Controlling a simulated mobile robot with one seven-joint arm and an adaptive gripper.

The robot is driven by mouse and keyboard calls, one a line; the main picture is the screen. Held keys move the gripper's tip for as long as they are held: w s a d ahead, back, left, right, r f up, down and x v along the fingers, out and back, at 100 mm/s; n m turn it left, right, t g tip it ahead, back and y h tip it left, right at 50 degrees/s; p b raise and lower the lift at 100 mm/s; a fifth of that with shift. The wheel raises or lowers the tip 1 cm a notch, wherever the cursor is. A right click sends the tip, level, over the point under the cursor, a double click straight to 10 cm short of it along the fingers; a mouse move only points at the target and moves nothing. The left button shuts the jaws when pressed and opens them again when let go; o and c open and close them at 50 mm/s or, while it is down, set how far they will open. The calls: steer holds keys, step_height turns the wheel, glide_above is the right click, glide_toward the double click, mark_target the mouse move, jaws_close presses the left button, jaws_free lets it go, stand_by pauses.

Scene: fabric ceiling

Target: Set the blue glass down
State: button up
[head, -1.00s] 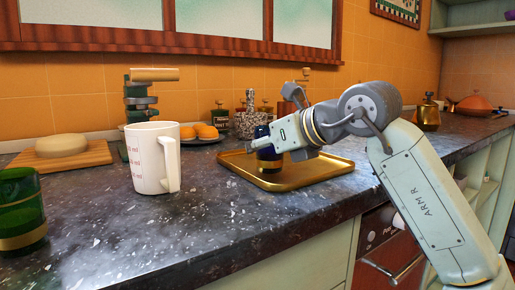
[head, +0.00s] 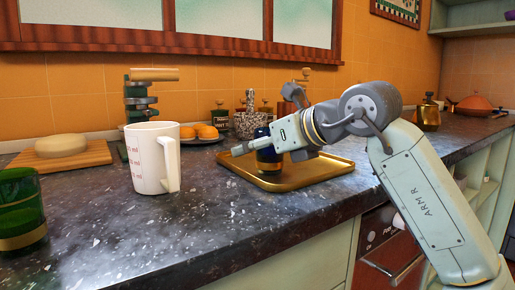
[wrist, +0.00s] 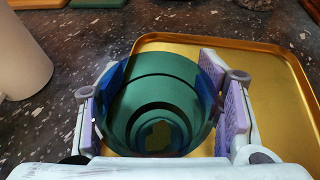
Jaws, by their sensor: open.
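The blue glass (head: 268,158) stands upright on the gold tray (head: 330,172), near its left part. In the wrist view I look down into the glass (wrist: 160,90), which sits between my two finger pads, with the tray (wrist: 275,75) around and to the right. My gripper (head: 250,146) is open around the glass. In the wrist view, a finger of my gripper (wrist: 162,112) stands on each side of it, and whether the pads touch the glass is hard to tell. Part of the glass is hidden behind my gripper in the head view.
A white measuring cup (head: 150,160) stands left of the tray. A green glass (head: 20,215) is at the far left. A wooden board (head: 85,155) with a round loaf-like item, a plate of oranges (head: 205,134) and jars are behind. The front counter is clear.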

steer(key=p+v, duration=0.1)
steer(key=v, duration=1.1)
